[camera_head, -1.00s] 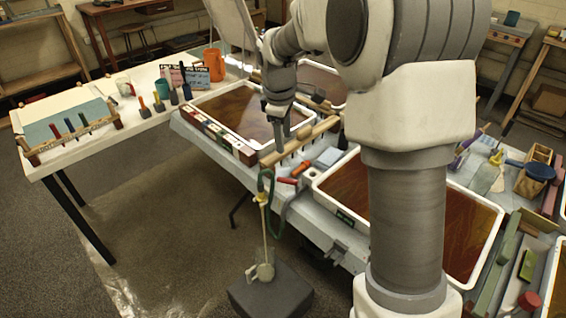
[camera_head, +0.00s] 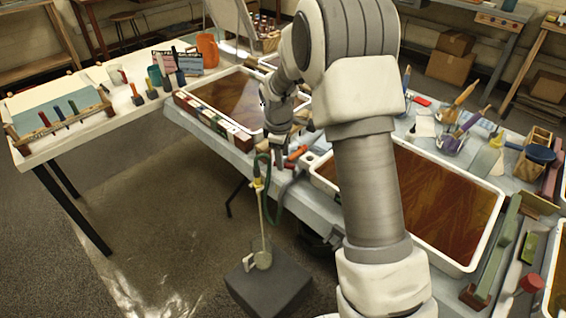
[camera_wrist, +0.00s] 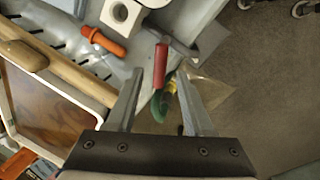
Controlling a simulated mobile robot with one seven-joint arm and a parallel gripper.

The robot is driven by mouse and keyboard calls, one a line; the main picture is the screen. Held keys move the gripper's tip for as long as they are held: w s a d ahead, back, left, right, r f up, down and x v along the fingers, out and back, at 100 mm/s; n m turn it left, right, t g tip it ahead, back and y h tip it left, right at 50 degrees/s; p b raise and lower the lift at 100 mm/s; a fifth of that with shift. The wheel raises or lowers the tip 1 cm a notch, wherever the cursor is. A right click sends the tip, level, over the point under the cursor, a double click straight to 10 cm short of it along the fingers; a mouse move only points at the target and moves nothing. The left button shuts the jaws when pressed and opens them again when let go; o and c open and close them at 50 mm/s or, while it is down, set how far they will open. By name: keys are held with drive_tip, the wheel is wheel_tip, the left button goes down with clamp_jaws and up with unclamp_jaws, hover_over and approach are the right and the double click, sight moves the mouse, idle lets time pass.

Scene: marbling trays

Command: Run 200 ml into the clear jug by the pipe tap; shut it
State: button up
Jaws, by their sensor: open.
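The clear jug (camera_head: 262,259) stands upright on a dark block on the floor; its liquid level is too small to read. Above it, at the table's edge, is the pipe tap, a yellow fitting (camera_head: 258,184) on a green hose (camera_head: 272,205). A thin pale line runs from the fitting to the jug; I cannot tell whether it is liquid or a tube. In the wrist view a red handle (camera_wrist: 160,66) lies between the fingertips of my gripper (camera_wrist: 160,76), with the green hose (camera_wrist: 160,107) beyond. My gripper is open and holds nothing; contact with the handle cannot be told.
An orange-handled tool (camera_wrist: 101,40) lies on the table close to my gripper. A wooden bar (camera_wrist: 60,70) and a marbling tray (camera_wrist: 45,118) are to the left. Another filled tray (camera_head: 485,235) stands right of my arm. Floor left of the jug is clear.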

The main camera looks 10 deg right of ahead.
drive_tip(key=shift+w+d+f, duration=0.1)
drive_tip(key=shift+w+f, duration=0.1)
drive_tip(key=shift+f, duration=0.85)
clamp_jaws()
idle(0.7)
